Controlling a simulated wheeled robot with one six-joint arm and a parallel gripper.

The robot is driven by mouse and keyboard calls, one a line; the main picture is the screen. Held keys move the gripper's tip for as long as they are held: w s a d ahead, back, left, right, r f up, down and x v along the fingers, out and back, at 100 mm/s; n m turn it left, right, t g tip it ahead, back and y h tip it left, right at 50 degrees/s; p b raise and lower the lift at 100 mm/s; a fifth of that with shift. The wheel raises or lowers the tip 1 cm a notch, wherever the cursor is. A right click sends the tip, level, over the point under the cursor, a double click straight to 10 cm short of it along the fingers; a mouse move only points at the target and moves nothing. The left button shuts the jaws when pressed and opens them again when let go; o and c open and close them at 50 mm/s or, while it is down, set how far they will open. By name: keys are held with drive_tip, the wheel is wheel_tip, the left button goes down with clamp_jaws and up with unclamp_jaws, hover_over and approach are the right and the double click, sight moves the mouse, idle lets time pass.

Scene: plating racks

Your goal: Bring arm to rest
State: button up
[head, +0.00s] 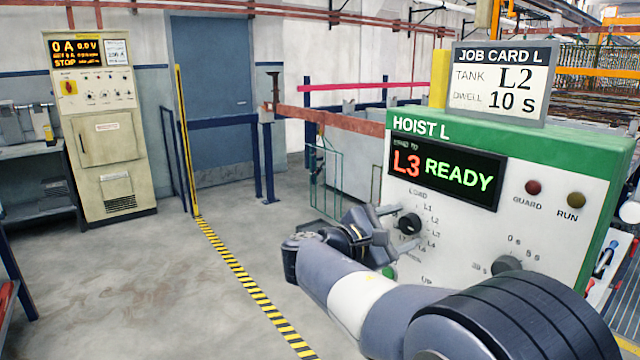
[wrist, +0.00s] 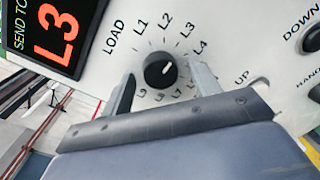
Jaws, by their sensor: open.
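My gripper (head: 398,227) is at the front face of the HOIST L panel (head: 560,215). In the wrist view my gripper (wrist: 162,74) is open, one finger on each side of the black selector knob (wrist: 160,71). No contact with the knob shows, and the depth between them is hard to tell. The knob's white mark points toward the L3–L4 side of its dial. The display (head: 446,172) reads L3 READY. The lower dial labels are partly hidden by my gripper.
A job card (head: 500,82) on the panel reads tank L2, dwell 10 s. A second timer knob (head: 507,265) and guard and run lamps are at the right. A beige power cabinet (head: 100,125) stands far left. The floor (head: 130,270) left of the striped line is open.

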drive_tip(key=n+p, duration=0.4)
drive_tip(key=n, duration=0.1)
drive_tip(key=shift+r+n+p, duration=0.1)
drive_tip(key=shift+n+p, duration=0.2)
drive_tip(key=shift+p, duration=0.05)
drive_tip(key=shift+s+a+f, duration=0.1)
drive_tip(key=shift+a+f, duration=0.1)
drive_tip(key=shift+s+a, duration=0.15)
drive_tip(key=shift+a, duration=0.1)
drive_tip(key=shift+r, duration=0.2)
